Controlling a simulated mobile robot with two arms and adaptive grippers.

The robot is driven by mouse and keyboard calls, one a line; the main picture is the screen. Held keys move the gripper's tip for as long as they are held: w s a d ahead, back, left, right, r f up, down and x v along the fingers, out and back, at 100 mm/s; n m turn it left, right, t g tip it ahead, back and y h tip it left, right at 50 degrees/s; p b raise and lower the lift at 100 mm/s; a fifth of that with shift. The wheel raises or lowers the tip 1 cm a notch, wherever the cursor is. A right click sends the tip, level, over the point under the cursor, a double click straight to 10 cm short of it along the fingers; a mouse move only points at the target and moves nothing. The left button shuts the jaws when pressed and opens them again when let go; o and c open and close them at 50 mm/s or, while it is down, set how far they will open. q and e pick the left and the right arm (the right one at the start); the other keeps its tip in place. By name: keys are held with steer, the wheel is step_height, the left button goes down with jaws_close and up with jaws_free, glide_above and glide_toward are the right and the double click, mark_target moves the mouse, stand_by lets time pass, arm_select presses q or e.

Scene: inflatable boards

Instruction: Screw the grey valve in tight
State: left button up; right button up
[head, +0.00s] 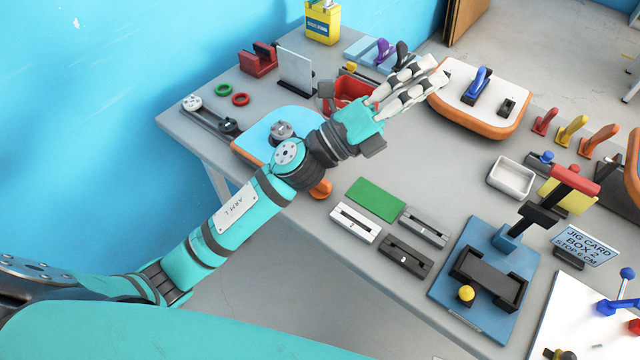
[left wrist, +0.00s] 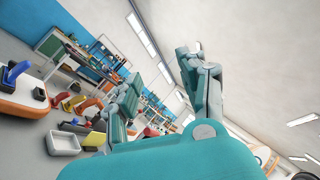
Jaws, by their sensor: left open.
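A small grey valve (head: 281,129) sits on a light-blue-topped board (head: 262,128) with an orange side, at the left of the table. My left forearm and wrist pass just in front of it and hide part of the board. How deep the valve is seated, I cannot tell. My left gripper (head: 436,72) is open and empty. It is above the back of the table, up and right of the valve and pointing away from it. Its spread fingers also show in the left wrist view (left wrist: 165,68), with nothing between them. My right gripper is not seen.
A white-topped board (head: 512,103) with a blue-handled part lies right of the gripper. A white tray (head: 512,177), loose blocks and a blue jig (head: 470,318) fill the middle and front right. A blue wall borders the left.

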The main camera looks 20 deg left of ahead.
arm_select(q)
steer(key=s+d+m+g+h, duration=0.3)
steer(key=d+m+g, duration=0.2)
steer(key=m+g, duration=0.35)
steer(key=m+g+y, duration=0.6)
steer(key=m+y, duration=1)
steer(key=y, duration=0.6)
glide_above(320, 186)
steer(key=w+a, duration=0.1)
step_height(320, 186, down, 14)
step_height(320, 186, down, 11)
steer(key=p, duration=0.4)
steer(key=shift+w+d+f, duration=0.1)
steer(key=shift+d+f, duration=0.05)
steer(key=shift+f, duration=0.25)
steer(key=f+p, duration=0.1)
steer(key=f, duration=0.2)
steer(key=f+p, duration=0.1)
steer(key=shift+d+f+p, duration=0.2)
steer(key=shift+d+p, duration=0.05)
steer(key=shift+p, duration=0.05)
steer(key=shift+f, duration=0.2)
jaws_close()
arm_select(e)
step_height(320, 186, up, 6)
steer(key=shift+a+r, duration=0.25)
